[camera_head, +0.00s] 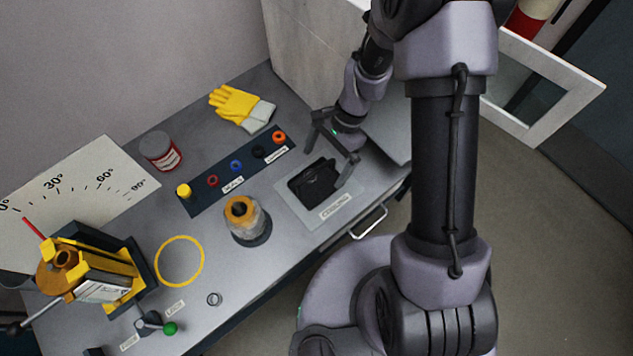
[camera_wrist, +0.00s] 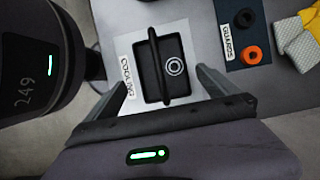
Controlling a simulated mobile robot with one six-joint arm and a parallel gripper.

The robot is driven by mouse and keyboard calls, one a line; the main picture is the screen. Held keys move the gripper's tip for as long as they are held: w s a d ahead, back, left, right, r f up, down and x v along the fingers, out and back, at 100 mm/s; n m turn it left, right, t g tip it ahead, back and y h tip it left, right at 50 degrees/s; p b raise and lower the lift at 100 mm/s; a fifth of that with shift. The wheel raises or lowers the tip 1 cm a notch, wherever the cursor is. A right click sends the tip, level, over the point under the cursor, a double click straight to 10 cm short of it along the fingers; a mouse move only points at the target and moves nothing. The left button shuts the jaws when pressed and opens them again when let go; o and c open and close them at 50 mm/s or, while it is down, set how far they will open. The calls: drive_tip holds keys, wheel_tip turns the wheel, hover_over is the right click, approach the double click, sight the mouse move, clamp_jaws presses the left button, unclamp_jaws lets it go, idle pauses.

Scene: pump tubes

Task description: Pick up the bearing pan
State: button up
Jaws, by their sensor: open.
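The bearing pan is a black rectangular pan (camera_head: 313,180) on a light grey mat marked COOLING (camera_head: 328,214), near the front edge of the bench. In the wrist view the pan (camera_wrist: 149,75) has a bar handle (camera_wrist: 157,62) across it and a pale ring-shaped bearing (camera_wrist: 174,67) to the right of the bar. My gripper (camera_head: 334,150) is open and empty at the pan's back right side. In the wrist view its fingers (camera_wrist: 162,82) stand to the left and right of the pan's near part. Whether they touch it I cannot tell.
A dark strip (camera_head: 192,207) holds several coloured rings and a yellow cap.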

sight(314, 186)
drive_tip(key=b+x, duration=0.1)
drive_tip(key=x, duration=0.1)
drive_tip(key=b+x, duration=0.1)
drive_tip(key=x, duration=0.2)
drive_tip(key=b+x, duration=0.1)
drive_tip(key=x, duration=0.1)
drive_tip(key=shift+w+d+f, duration=0.2)
drive_tip(key=shift+f, duration=0.1)
drive_tip(key=shift+r, duration=0.2)
drive_tip(key=c, duration=1.4)
